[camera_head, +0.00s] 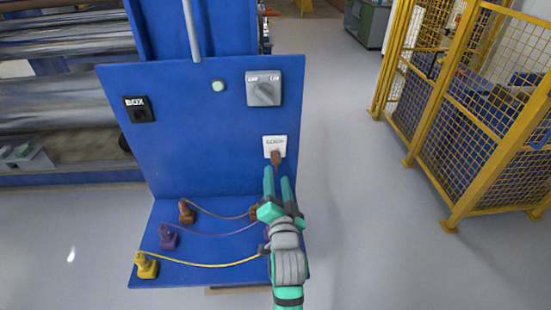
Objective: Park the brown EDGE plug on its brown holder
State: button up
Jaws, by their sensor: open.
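A white socket plate (274,142) with small dark lettering is on the right of the upright blue panel; the lettering is too small to read surely. A brown plug-like piece (276,157) sits at its lower edge. My gripper (277,174) is open just below this piece, its two green fingers pointing up at it; contact cannot be told. Another brown piece (187,211) stands on the blue shelf at left. A brown cord (222,215) runs from it to a brown piece (256,212) at right, partly hidden by my gripper. Which brown piece is the holder is unclear.
A purple piece (168,237) and a yellow piece (146,265) stand at the shelf's left, with cords running right behind my arm. The panel carries a black BOX switch (139,109), a grey rotary switch (263,89) and a pale button (218,86). Yellow fencing (464,150) stands at right.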

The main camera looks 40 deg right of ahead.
aim_at(276, 164)
jog(key=shift+s+d, duration=0.1)
jog(key=shift+d, duration=0.1)
jog(key=shift+d, duration=0.1)
jog(key=shift+x, duration=4.45)
grip_shut()
jog(key=shift+o, duration=2.3)
grip_release()
jog(key=v, duration=1.1)
